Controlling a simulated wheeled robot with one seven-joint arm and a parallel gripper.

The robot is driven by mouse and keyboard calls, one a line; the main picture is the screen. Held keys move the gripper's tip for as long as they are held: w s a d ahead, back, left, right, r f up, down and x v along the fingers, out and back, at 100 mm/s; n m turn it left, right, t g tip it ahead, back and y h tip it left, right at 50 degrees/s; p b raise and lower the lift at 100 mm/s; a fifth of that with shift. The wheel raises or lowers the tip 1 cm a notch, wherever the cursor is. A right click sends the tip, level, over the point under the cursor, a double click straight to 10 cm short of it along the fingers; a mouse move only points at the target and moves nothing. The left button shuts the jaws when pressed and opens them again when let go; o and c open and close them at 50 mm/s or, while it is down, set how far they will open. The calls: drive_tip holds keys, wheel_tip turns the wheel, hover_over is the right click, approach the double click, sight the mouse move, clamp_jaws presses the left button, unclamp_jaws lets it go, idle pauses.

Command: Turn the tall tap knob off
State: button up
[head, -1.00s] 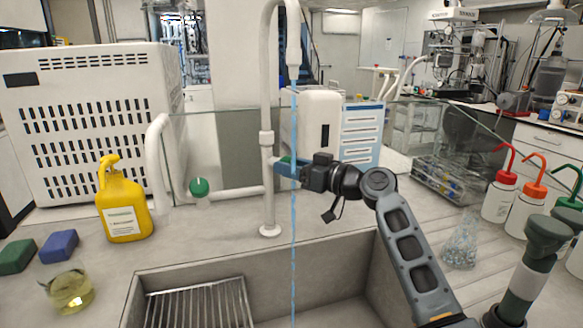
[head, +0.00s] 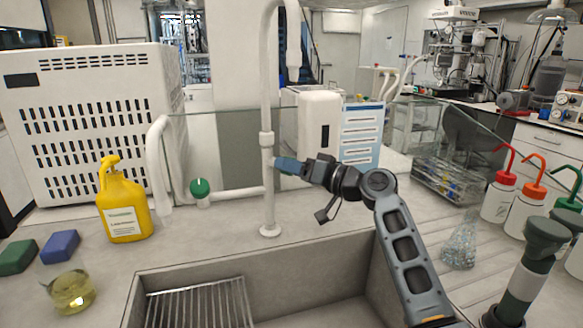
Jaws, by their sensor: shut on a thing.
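The tall tap (head: 268,190) is a white upright pipe behind the sink, with its spout (head: 293,55) bending over at the top. No water stream shows below the spout. My gripper (head: 287,166) is at the right side of the pipe, about halfway up, shut on the tall tap's knob. The blue fingers hide most of the knob. A green knob (head: 200,187) sits on the shorter white tap to the left, apart from my gripper.
The sink (head: 330,265) with a metal rack (head: 197,305) lies in front. A yellow bottle (head: 123,205), sponges (head: 60,246) and a beaker (head: 72,290) stand left. A flask (head: 460,245) and wash bottles (head: 498,200) stand right. A glass panel (head: 235,150) is behind the tap.

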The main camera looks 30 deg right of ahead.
drive_tip(key=o, duration=1.1)
drive_tip(key=shift+c, duration=0.2)
drive_tip(key=shift+s+d, duration=0.1)
drive_tip(key=shift+s, duration=0.05)
drive_tip(key=v, duration=0.7)
drive_tip(key=shift+s, duration=0.25)
drive_tip(key=shift+d, duration=0.15)
